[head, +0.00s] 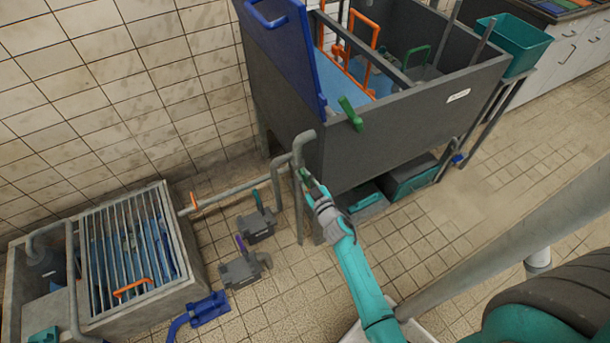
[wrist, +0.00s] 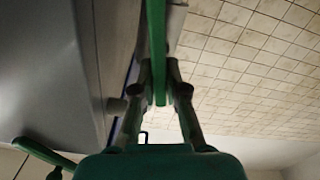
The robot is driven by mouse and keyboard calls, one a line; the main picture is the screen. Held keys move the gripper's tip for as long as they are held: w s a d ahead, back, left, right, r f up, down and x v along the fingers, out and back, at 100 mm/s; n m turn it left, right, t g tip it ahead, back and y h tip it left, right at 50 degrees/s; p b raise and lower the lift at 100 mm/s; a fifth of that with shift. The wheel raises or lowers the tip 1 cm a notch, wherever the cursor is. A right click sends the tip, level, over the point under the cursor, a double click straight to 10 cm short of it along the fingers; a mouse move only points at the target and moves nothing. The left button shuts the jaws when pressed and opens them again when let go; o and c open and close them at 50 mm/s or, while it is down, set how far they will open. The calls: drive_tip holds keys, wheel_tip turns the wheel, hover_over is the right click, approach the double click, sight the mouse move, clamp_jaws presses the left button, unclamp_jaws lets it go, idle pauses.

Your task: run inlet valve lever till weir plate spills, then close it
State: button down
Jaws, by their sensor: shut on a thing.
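The green inlet valve lever (head: 304,175) is at the grey pipe by the near left corner of the grey tank. My gripper (head: 313,187) is at this lever. In the wrist view, my gripper (wrist: 160,84) is shut on the green lever (wrist: 157,35), a flat bar running up between the fingers. The tank (head: 410,125) holds blue water (head: 342,65) in its left part. A grey divider (head: 365,50) crosses the tank; I cannot tell for sure whether it is the weir plate. No spill over it is clear.
A second green handle (head: 350,113) sticks out from the tank's front rim. A blue panel (head: 290,60) stands at the tank's left end. A barred floor sump (head: 130,255) is at lower left, with grey pumps (head: 240,270) beside it. Open tiled floor lies at right.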

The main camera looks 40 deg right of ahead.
drive_tip(key=n, duration=0.3)
drive_tip(key=shift+w+a+f+n, duration=0.1)
drive_tip(key=shift+a+f+n, duration=0.05)
drive_tip(key=shift+a+n, duration=0.25)
drive_tip(key=n, duration=0.3)
drive_tip(key=shift+w+a+f+n, duration=0.1)
drive_tip(key=shift+a+f+n, duration=0.3)
drive_tip(key=shift+f+n, duration=0.2)
drive_tip(key=shift+n, duration=1.05)
drive_tip(key=shift+a+f+n, duration=0.1)
drive_tip(key=shift+f+n, duration=0.15)
drive_tip(key=shift+n, duration=1.05)
drive_tip(key=shift+a+f+n, duration=0.1)
drive_tip(key=shift+f+n, duration=0.2)
drive_tip(key=shift+n, duration=1.05)
drive_tip(key=c, duration=1.2)
unclamp_jaws()
drive_tip(key=v, duration=1.2)
